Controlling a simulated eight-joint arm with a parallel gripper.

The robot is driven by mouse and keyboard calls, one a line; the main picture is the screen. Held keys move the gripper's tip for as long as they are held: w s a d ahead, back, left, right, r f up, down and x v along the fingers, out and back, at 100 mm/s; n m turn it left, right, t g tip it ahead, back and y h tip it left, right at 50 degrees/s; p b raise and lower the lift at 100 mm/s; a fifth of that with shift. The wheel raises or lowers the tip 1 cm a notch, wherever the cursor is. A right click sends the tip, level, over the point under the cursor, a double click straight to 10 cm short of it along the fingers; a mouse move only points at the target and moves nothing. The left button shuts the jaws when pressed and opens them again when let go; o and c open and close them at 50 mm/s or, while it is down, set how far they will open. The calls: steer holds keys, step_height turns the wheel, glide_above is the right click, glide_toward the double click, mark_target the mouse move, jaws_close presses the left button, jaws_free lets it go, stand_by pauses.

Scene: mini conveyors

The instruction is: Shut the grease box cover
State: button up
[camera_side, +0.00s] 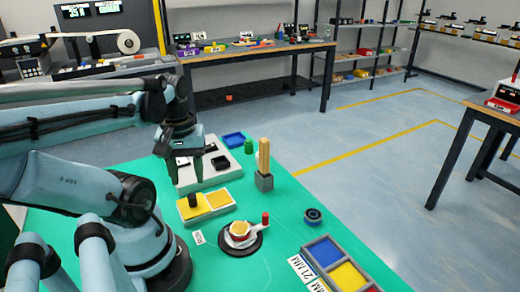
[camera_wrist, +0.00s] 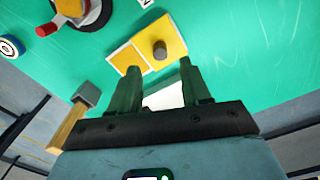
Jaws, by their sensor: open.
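The grease box appears to be the low pale-edged box (camera_side: 220,199) with two yellow squares side by side on the green table. A dark round knob (camera_side: 194,201) stands on the left square. In the wrist view the box (camera_wrist: 128,57) lies just beyond my fingertips, with the knobbed yellow cover (camera_wrist: 174,34) on its right. I cannot tell from these views how the cover is joined to the box. My gripper (camera_side: 186,178) points down behind the box, over the white plate. Its two fingers are spread and empty, also in the wrist view (camera_wrist: 160,80), apart from the knob.
A white plate (camera_side: 223,176) with black parts lies behind the box. A wooden post (camera_side: 263,154) in a grey block stands to the right. A black round base (camera_side: 240,250) with a red-knobbed piece lies in front. A compartment tray (camera_side: 322,241) sits at the front right.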

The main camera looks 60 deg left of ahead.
mark_target(192, 197)
steer(key=shift+f, duration=3.45)
steer(key=shift+c, duration=0.4)
jaws_close()
